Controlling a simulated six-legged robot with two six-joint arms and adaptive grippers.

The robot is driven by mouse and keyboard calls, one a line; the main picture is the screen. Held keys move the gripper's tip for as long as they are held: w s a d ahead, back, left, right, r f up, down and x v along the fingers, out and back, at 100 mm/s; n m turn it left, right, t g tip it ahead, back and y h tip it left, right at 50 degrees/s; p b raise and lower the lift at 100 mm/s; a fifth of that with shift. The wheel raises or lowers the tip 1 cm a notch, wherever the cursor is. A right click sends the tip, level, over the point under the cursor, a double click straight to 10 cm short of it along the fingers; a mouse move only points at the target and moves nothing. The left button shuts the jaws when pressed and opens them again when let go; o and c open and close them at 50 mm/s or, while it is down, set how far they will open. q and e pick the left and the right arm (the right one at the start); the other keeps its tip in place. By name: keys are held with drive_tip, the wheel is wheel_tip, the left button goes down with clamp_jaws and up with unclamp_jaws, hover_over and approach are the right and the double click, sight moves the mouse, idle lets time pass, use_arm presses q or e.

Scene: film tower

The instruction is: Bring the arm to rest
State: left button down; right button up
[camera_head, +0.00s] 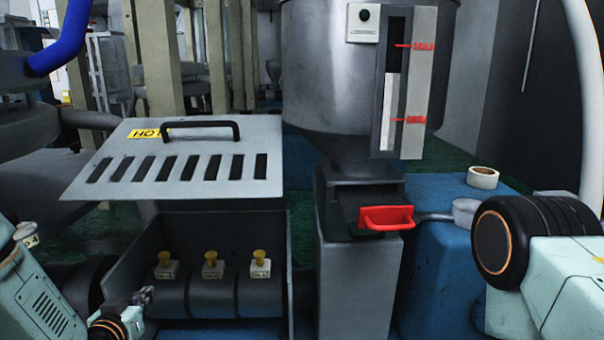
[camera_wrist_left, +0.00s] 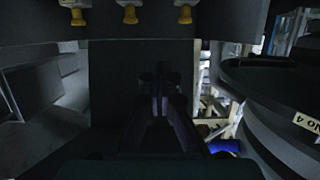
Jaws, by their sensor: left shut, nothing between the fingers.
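My left arm comes in at the lower left of the head view. Its gripper (camera_head: 143,296) is small and partly cut by the bottom of the frame, beside the left wall of an open grey box (camera_head: 230,222). It is shut and empty. In the left wrist view the gripper fingers (camera_wrist_left: 160,78) are dark and close together against a dark grey surface, with nothing seen between them. My right arm shows at the right edge of the head view, with a black round joint. Its gripper is out of view.
Several yellow-knobbed fittings (camera_head: 210,258) sit on cylinders inside the box. A slotted lid marked HOT (camera_head: 210,135) is raised above it. A steel hopper (camera_head: 325,75) with a level gauge stands behind a red handle (camera_head: 386,218). A tape roll (camera_head: 482,178) lies on a blue block.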

use_arm(q)
drive_tip(key=s+d+f+n+g+h, duration=0.1)
drive_tip(key=s+d+f+g, duration=0.3)
drive_tip(key=s+f, duration=0.4)
drive_tip(key=s+d+f+g, duration=0.35)
drive_tip(key=s+f, duration=0.35)
drive_tip(key=s, duration=0.4)
drive_tip(key=s+d+f+g, duration=0.1)
drive_tip(key=s+g, duration=0.1)
drive_tip(key=s, duration=0.5)
drive_tip(key=s+d+f+m+g, duration=0.1)
drive_tip(key=s+g, duration=0.2)
drive_tip(key=s, duration=0.4)
drive_tip(key=s+d+f+g, duration=0.1)
drive_tip(key=s+f+g, duration=0.1)
drive_tip(key=s, duration=0.5)
drive_tip(key=shift+s, duration=0.15)
